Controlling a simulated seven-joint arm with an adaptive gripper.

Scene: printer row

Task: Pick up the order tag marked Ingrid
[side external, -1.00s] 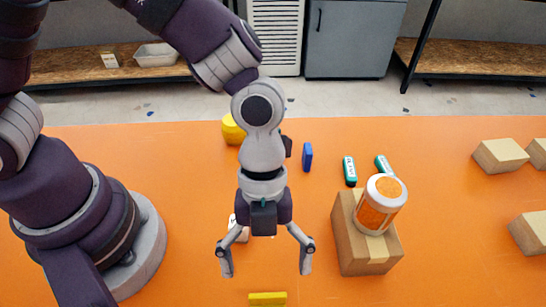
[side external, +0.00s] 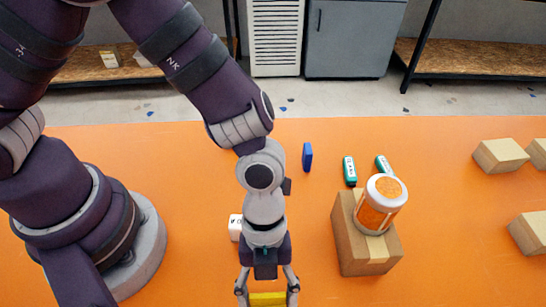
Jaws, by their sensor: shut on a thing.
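My gripper (side external: 267,296) is low at the front edge of the picture, shut on a yellow tag (side external: 267,300) with one finger at each end. The tag's lower part is cut off by the picture edge, and no name can be read on it. Two teal tags with white labels, one (side external: 349,171) beside the other (side external: 382,164), lie right of centre behind a box. Their lettering is too small to read. A blue piece (side external: 307,157) stands farther back. A white piece with a dark mark (side external: 235,227) is partly behind my gripper.
A cardboard box (side external: 364,255) with an orange-and-white jar (side external: 381,205) on top stands right of my gripper. Several more boxes (side external: 500,155) are at the far right. The orange table (side external: 450,240) is clear between them.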

